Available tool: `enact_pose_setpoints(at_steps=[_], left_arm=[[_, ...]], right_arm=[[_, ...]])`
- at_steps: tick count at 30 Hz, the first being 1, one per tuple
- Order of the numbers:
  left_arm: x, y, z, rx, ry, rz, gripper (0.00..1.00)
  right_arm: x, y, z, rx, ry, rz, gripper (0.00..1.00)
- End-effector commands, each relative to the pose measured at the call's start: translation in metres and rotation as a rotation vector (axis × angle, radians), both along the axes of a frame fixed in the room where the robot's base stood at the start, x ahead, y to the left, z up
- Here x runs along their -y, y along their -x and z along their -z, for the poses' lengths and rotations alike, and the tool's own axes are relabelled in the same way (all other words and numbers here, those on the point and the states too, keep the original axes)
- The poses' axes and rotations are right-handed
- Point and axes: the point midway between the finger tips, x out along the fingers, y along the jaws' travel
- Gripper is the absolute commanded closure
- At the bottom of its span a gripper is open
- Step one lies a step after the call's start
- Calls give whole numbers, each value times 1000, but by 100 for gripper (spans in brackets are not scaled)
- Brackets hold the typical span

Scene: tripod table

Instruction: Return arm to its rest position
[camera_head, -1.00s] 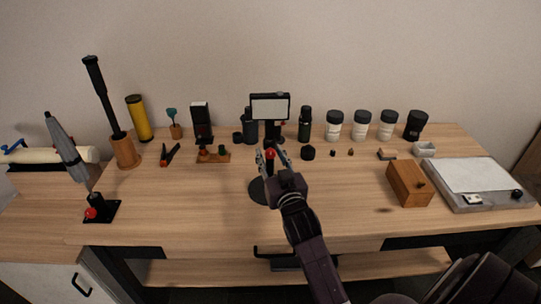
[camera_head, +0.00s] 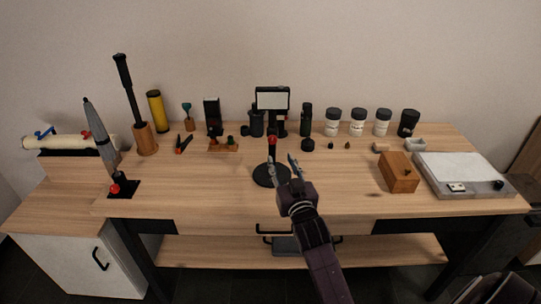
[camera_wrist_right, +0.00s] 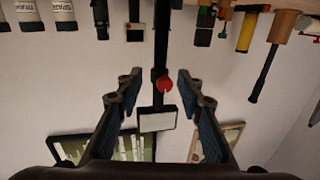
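My right gripper (camera_head: 281,167) is just right of and in front of a black stand with a round base (camera_head: 265,181) and a red knob (camera_head: 272,141) on its post. Its two fingers are spread and hold nothing. In the right wrist view the open gripper (camera_wrist_right: 157,75) shows an empty gap, with the red knob (camera_wrist_right: 164,85) and dark post seen beyond it. My right arm reaches in from the bottom right over the table's front edge. My left gripper is not in view.
A wooden box (camera_head: 398,172) and a grey slab (camera_head: 462,177) sit at right. White jars (camera_head: 357,121) line the back. A grey tool (camera_head: 101,135) stands at left.

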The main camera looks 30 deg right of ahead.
Motion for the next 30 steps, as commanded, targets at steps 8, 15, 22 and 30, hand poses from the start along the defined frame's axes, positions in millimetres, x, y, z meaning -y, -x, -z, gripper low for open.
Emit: enact_pose_setpoints(at_steps=[8,15,22,30], left_arm=[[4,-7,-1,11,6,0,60],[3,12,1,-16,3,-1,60],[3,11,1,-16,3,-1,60],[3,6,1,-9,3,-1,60]], right_arm=[[-3,4,6,-25,-1,-4,66],[-45,65,80,-356,-28,-67,66],[-110,182,154,-795,-52,-195,66],[-151,283,181,-1094,-59,-308,66]])
